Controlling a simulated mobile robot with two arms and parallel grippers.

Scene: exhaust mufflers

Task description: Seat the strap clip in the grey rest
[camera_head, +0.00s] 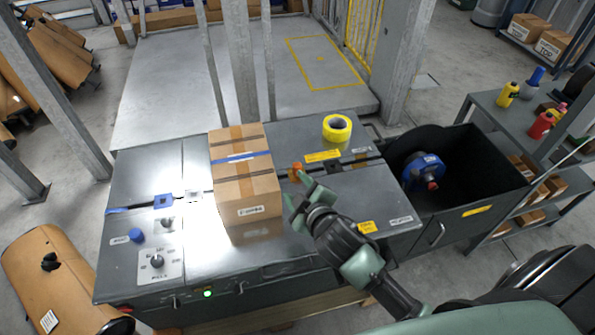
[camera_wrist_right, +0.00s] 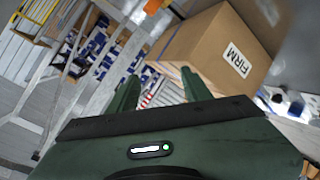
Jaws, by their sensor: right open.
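A small orange piece (camera_head: 296,172), which looks like the strap clip, stands on the grey bench top just right of the carton. An orange piece also shows at the top edge of the wrist view (camera_wrist_right: 154,5). A small dark block (camera_head: 333,167) sits to its right on the slot line; I cannot tell if this is the grey rest. My right gripper (camera_head: 297,192) is open, just in front of the orange piece and apart from it. In the wrist view its two fingers (camera_wrist_right: 161,88) have nothing between them. My left gripper is not in view.
A taped carton (camera_head: 247,190) with a blue strap stands left of the gripper and fills much of the wrist view (camera_wrist_right: 210,55). A yellow tape roll (camera_head: 337,128) lies behind. A black bin (camera_head: 465,195) with a blue dispenser (camera_head: 424,170) is at right. A control panel (camera_head: 155,264) is at front left.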

